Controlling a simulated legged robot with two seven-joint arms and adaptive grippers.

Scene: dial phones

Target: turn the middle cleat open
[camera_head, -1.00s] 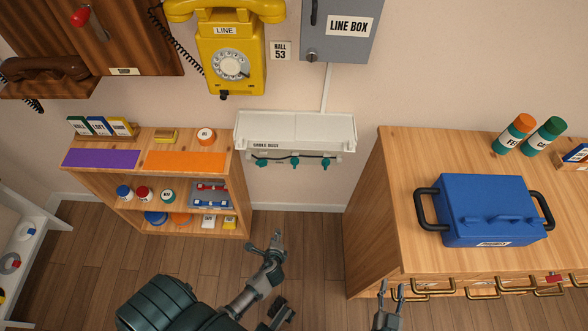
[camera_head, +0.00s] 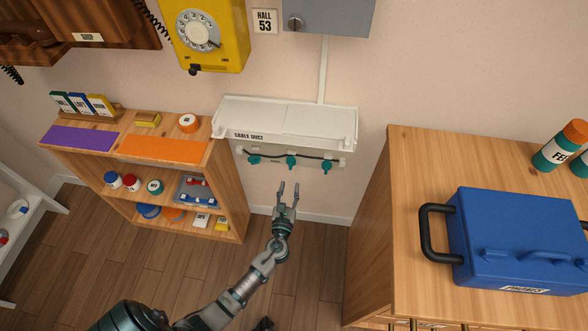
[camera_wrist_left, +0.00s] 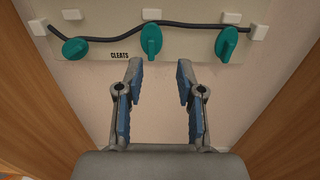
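Three teal cleats sit in a row under the white cable duct on the wall, with a dark cable running along them. The middle cleat (camera_head: 291,162) points downward; in the left wrist view the middle cleat (camera_wrist_left: 151,39) stands upright, its handle vertical over the cable. My right gripper is not in view.
The cable duct (camera_head: 285,120) juts out above the cleats. A wooden shelf (camera_head: 225,190) with jars stands to the left. A wooden cabinet (camera_head: 370,240) bearing a blue case (camera_head: 520,235) stands to the right. The wall gap between them is free.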

